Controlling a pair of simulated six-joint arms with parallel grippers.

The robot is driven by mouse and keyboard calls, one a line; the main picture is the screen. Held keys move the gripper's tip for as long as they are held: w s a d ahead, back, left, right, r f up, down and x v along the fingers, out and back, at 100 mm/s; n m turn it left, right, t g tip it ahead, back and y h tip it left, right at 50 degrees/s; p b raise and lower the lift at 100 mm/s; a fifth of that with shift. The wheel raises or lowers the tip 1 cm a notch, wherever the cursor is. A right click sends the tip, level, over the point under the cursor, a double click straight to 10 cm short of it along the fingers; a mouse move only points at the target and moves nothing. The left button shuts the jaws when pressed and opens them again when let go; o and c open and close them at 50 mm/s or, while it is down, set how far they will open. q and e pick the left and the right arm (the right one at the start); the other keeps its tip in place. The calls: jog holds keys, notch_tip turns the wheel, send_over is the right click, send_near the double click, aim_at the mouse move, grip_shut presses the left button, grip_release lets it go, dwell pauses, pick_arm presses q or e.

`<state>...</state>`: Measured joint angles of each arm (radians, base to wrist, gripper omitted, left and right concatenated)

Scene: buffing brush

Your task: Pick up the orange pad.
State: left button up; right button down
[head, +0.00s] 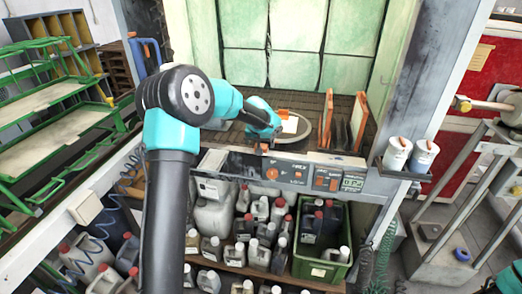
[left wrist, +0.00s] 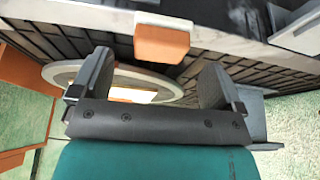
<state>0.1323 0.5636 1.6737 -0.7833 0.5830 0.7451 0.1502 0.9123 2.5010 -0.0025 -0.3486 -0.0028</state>
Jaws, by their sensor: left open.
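The orange pad (left wrist: 162,42) is a small block with a pale edge, near the top of the left wrist view. In the head view only a small orange bit (head: 265,147) shows at the booth's front edge, mostly hidden by my gripper. My left gripper (left wrist: 155,80) is open and empty, its two dark fingers spread, with the pad beyond the fingertips and between their lines. In the head view my left gripper (head: 264,138) is over the booth floor. My right gripper is not seen.
A round grey disc (head: 308,134) lies on the slatted booth floor beside the gripper. Upright orange panels (head: 358,120) stand to its right. A control panel (head: 310,176) runs along the front edge. Bottles and a green crate (head: 322,268) are below.

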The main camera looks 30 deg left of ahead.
pick_arm(q)
jog(key=shift+x, duration=1.95)
jog(key=shift+c, duration=0.3)
jog(key=c, duration=0.9)
jog(key=shift+r, duration=0.15)
jog(key=shift+c, duration=0.2)
jog(key=shift+r, duration=1.7)
jog(key=s+d+r, duration=0.1)
jog(key=s+d, duration=0.7)
jog(key=s, duration=0.5)
jog(key=shift+s+d+r, duration=0.2)
jog(key=shift+s, duration=0.2)
